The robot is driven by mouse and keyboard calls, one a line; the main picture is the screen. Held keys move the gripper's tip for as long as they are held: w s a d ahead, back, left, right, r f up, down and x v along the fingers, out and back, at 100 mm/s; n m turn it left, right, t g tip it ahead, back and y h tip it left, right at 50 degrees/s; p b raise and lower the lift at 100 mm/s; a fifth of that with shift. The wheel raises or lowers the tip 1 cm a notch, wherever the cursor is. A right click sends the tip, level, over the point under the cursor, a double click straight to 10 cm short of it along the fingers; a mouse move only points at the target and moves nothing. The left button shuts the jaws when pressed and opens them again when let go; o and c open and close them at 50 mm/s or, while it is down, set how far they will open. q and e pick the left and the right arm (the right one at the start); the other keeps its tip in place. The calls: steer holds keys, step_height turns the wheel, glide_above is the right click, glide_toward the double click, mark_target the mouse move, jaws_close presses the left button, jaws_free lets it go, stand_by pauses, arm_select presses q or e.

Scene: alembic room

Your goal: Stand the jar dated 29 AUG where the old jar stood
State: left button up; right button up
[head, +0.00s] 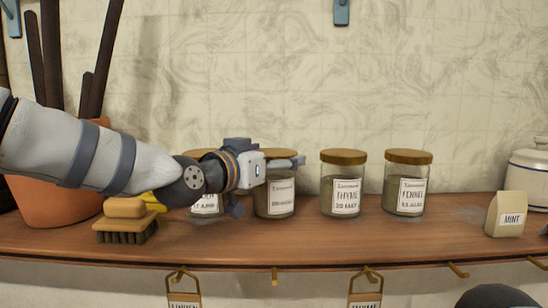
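Several glass jars with wooden lids and white labels stand upright on the wooden shelf (330,238). The thyme jar (342,184) has a date line too small to read surely; the fennel jar (407,184) stands right of it. Left of these, one jar (275,203) has an unreadable label and is partly behind my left gripper (284,164). Another jar (207,208) is mostly hidden by my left arm. No label clearly reads 29 AUG. My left gripper is across these two jars near lid height; its grip is unclear.
A pale dusty patch (468,213) lies between the fennel jar and a MINT packet (506,214). A white crock (530,174) stands far right. A brush (125,222) and a terracotta pot (50,200) are left. Hooks with tags hang below the shelf.

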arm_select(q)
steer(key=shift+r, duration=0.1)
steer(key=shift+s+a+r, duration=0.15)
steer(key=shift+s+r, duration=0.05)
steer(key=shift+s, duration=0.05)
steer(key=p+v, duration=0.1)
steer(key=v, duration=1)
steer(key=shift+a+f, duration=0.15)
steer(key=shift+a, duration=0.05)
arm_select(e)
steer(key=shift+w+r+t, duration=0.5)
steer(key=shift+w+r, duration=0.5)
steer(key=shift+w, duration=0.1)
arm_select(q)
steer(key=shift+s, duration=0.15)
arm_select(e)
steer(key=shift+s, duration=0.1)
